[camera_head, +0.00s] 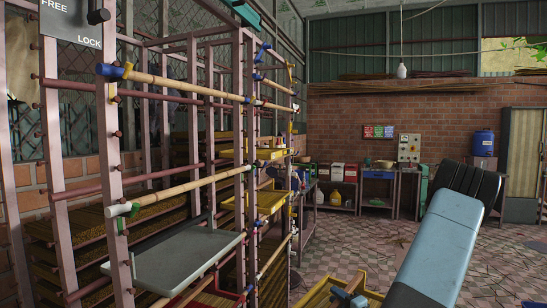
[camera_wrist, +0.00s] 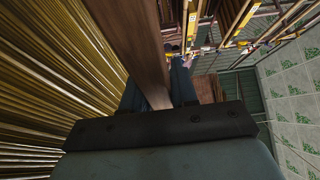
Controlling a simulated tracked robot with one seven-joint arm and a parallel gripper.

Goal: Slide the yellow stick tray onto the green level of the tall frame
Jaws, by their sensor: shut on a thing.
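The tall frame (camera_head: 109,150) of pinkish posts and bamboo rails fills the left of the head view. One rail has a white end and a green mark (camera_head: 133,210) at the near post; I take this for the green level. A yellow-edged tray (camera_head: 316,298) shows at the bottom of the head view, apart from the frame and partly cut off. Its yellow sticks (camera_wrist: 50,80) fill the left of the wrist view. My gripper (camera_wrist: 158,90) is shut on the tray's wooden bar (camera_wrist: 140,45). Its far edge is hidden.
Yellow trays (camera_head: 270,201) sit on the frame's far part. A grey board (camera_head: 178,262) juts from its lower front. The tiled floor (camera_head: 390,235) is open in the middle, with scattered sticks.

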